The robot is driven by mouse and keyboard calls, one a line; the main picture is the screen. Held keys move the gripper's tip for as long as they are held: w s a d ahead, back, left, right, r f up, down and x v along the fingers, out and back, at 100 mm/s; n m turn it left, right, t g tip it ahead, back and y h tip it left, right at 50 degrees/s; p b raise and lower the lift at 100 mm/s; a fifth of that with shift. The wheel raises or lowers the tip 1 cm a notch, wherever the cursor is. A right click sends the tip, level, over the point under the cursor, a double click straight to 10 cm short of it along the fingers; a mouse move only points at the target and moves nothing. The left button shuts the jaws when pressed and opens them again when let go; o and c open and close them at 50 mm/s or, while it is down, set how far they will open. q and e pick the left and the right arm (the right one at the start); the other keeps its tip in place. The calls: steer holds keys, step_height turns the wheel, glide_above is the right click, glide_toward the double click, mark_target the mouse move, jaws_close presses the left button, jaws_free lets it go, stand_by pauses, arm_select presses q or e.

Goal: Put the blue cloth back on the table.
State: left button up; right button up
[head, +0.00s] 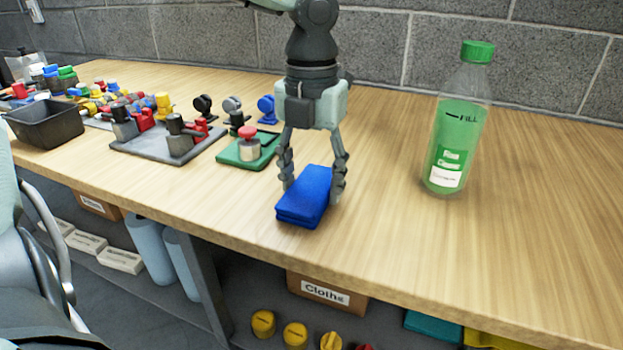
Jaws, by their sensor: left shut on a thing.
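The blue cloth (306,196) is a folded, thick rectangular pad near the front edge of the wooden table (400,245). My left gripper (312,186) reaches down from above with one finger on each side of the cloth and is shut on it. The cloth is at the tabletop; I cannot tell whether it rests on the wood or hangs just above it. My right gripper is not in view.
A green-capped bottle (458,125) of green liquid stands to the right. A green board (247,148) with a red-topped part, a grey tray (168,140) of parts and a black bin (44,123) are to the left. A box labelled Cloths (327,293) sits below.

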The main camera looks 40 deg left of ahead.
mark_target(311, 186)
arm_select(q)
steer(key=o, duration=1.1)
steer(key=shift+r+p, duration=0.2)
steer(key=shift+p, duration=0.1)
step_height(311, 186, up, 12)
steer(key=shift+f+p, duration=0.1)
steer(key=shift+p, duration=0.2)
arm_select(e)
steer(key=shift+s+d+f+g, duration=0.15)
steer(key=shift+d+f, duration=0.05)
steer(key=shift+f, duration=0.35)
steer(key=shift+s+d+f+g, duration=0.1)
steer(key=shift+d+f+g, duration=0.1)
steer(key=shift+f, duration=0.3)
